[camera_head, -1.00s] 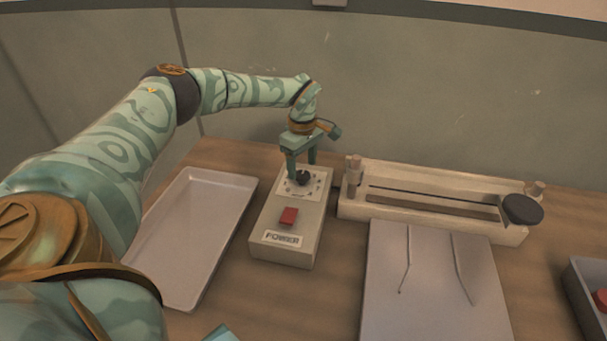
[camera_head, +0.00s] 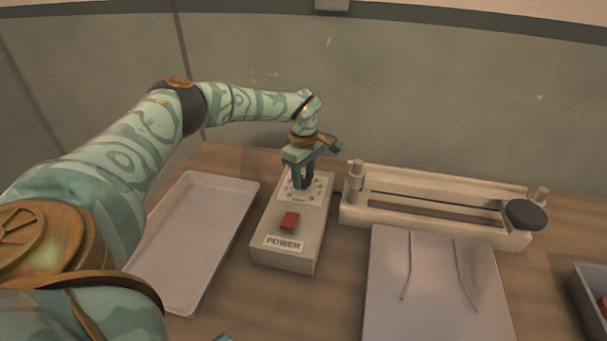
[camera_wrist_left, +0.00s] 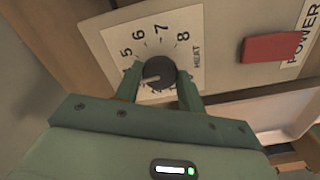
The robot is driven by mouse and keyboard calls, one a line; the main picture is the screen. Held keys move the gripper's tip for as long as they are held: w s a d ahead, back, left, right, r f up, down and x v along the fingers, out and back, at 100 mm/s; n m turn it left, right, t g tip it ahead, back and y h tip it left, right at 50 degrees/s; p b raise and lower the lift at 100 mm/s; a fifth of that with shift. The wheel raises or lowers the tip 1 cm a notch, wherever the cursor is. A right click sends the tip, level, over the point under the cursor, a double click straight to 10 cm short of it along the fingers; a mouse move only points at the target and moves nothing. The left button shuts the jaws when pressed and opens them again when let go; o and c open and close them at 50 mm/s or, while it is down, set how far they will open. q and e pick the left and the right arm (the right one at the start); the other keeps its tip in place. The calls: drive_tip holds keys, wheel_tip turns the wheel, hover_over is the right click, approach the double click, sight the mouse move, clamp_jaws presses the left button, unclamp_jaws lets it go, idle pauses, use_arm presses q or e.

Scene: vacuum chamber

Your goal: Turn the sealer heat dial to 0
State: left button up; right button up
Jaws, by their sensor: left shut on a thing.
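The sealer control box (camera_head: 262,232) stands on the table with a white dial plate on top. My left gripper (camera_head: 302,183) points down at this plate, its fingers close together around the dark heat dial. In the left wrist view, my left gripper (camera_wrist_left: 158,75) is shut on the round black heat dial (camera_wrist_left: 160,69), one finger on each side. The plate (camera_wrist_left: 190,50) shows 5, 6, 7, 8 and HEAT. The dial's pale mark points left and slightly down; the number there is hidden by a finger. My right gripper is not clearly in view.
A red power switch (camera_head: 290,221) sits on the box in front of the dial. A white tray (camera_head: 165,280) lies to the left. The bar sealer (camera_head: 440,203) with a black knob stands to the right, behind a grey plate (camera_head: 430,300). A grey bin (camera_head: 590,300) is at far right.

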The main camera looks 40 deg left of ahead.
use_arm(q)
drive_tip(key=shift+r+n+p, duration=0.2)
drive_tip(key=shift+n+p, duration=0.9)
drive_tip(key=shift+p, duration=0.05)
drive_tip(key=n+p, duration=0.2)
drive_tip(key=shift+n, duration=0.3)
drive_tip(key=n+p, duration=0.2)
drive_tip(key=n, duration=0.1)
drive_tip(key=shift+n, duration=0.3)
drive_tip(key=n+p, duration=0.1)
drive_tip(key=n, duration=0.2)
drive_tip(key=shift+f+n+p, duration=0.1)
drive_tip(key=shift+n+p, duration=0.25)
drive_tip(key=shift+n, duration=0.05)
drive_tip(key=n+p, duration=0.1)
drive_tip(key=n, duration=0.2)
drive_tip(key=shift+n, duration=0.3)
drive_tip(key=n+p, duration=0.1)
drive_tip(key=n, duration=0.3)
drive_tip(key=n+p, duration=0.1)
drive_tip(key=n, duration=0.3)
drive_tip(key=shift+n, duration=1.9)
use_arm(e)
wheel_tip(320, 180, up, 12)
drive_tip(key=w, duration=0.2)
drive_tip(key=shift+f+t, duration=0.15)
drive_tip(key=shift+t, duration=0.25)
drive_tip(key=shift+w+a, duration=0.1)
